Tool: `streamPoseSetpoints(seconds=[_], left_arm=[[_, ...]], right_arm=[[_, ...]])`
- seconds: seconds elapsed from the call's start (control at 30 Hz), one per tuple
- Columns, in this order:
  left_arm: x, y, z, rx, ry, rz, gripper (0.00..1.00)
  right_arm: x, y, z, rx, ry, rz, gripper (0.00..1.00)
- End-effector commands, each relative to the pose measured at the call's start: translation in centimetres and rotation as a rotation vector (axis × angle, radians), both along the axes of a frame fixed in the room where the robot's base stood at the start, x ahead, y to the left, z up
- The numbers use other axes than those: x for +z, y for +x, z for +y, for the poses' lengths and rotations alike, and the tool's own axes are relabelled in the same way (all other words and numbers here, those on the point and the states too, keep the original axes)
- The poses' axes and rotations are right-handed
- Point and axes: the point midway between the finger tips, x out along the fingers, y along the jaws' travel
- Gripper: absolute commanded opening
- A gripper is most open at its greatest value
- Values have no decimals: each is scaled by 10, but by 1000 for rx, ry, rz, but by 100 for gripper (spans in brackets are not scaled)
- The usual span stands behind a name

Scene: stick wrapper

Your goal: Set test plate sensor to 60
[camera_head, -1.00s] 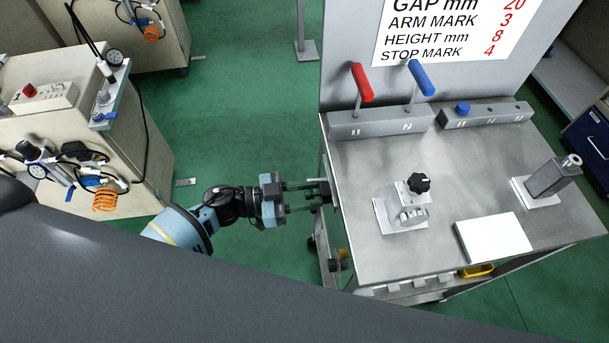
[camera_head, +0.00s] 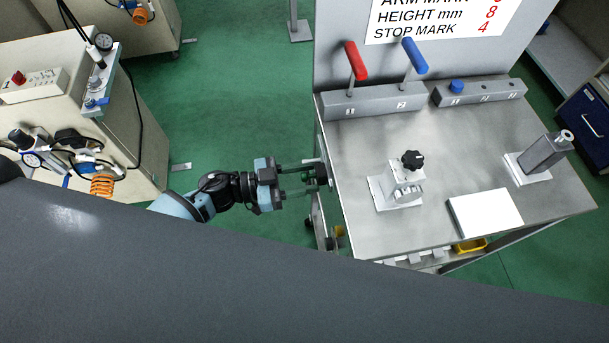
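I cannot tell which part is the test plate sensor. A bracket with a black knob (camera_head: 412,160) stands on the metal bench top (camera_head: 460,150). A white plate (camera_head: 486,212) lies to its right, near the front edge. A grey slanted post (camera_head: 543,152) stands on a white base at the right. My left gripper (camera_head: 318,173) is at the left side of the bench, below the top. Its two fingers show apart, but dark parts at their tips hide whether anything is between them. My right gripper is not in view.
Red lever (camera_head: 357,62) and blue lever (camera_head: 415,57) rise from a block at the back. A block with a blue button (camera_head: 457,87) is beside it. A sign (camera_head: 435,18) stands behind.

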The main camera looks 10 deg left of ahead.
Motion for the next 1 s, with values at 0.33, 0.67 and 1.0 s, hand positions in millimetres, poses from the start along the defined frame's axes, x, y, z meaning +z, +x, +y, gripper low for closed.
streamPoseSetpoints(seconds=[0.33, 0.67, 1.0], left_arm=[[-2, -20, 47, 0, 5, 2, 41], [-1, -29, 70, 0, 1, 1, 41], [0, -29, 70, 0, 1, 0, 41]], right_arm=[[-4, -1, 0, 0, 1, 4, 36], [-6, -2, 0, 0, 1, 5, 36], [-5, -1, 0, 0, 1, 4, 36]])
